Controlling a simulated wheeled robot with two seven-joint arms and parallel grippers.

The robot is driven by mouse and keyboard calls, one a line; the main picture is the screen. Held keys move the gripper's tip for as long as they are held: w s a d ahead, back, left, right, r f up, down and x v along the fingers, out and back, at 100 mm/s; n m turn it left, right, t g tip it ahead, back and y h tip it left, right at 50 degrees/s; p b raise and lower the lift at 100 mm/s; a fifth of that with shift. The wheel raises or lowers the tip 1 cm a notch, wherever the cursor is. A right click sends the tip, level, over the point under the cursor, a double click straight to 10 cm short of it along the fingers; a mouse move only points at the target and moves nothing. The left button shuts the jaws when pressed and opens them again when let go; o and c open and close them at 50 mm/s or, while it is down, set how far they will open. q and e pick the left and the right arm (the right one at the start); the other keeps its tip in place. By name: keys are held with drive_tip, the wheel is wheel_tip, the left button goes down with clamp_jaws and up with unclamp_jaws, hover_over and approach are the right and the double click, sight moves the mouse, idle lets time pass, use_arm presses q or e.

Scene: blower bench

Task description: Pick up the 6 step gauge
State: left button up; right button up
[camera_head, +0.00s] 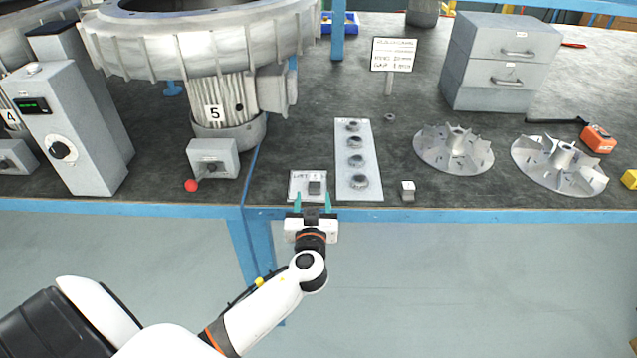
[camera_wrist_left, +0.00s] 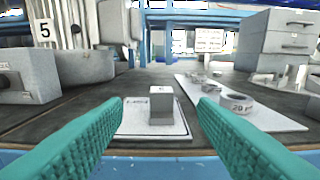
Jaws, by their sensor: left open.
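A small grey gauge block (camera_head: 315,188) stands upright on a white labelled plate (camera_head: 296,181) near the bench's front edge. In the left wrist view the block (camera_wrist_left: 161,108) stands ahead, between the lines of the two fingers; the mark on its top is too small to read. A second small block (camera_head: 408,191) with a pale marked top stands further right; its number is also unreadable. My left gripper (camera_head: 312,203) is open and empty at the bench edge, its teal fingers pointing at the plate, short of the block. My right gripper is not in view.
A pale board (camera_head: 372,184) with several round rings lies just right of the plate. Two finned impellers (camera_head: 455,150) lie further right. The blue bench edge (camera_head: 400,214) runs beneath the gripper.

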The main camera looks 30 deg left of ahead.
sight(315, 179)
use_arm(q)
drive_tip(key=x, duration=0.3)
drive_tip(key=shift+w, duration=0.3)
drive_tip(key=x, duration=0.5)
drive_tip(key=shift+f+p, duration=0.1)
drive_tip(key=shift+p, duration=0.2)
drive_tip(key=c, duration=1.1)
clamp_jaws()
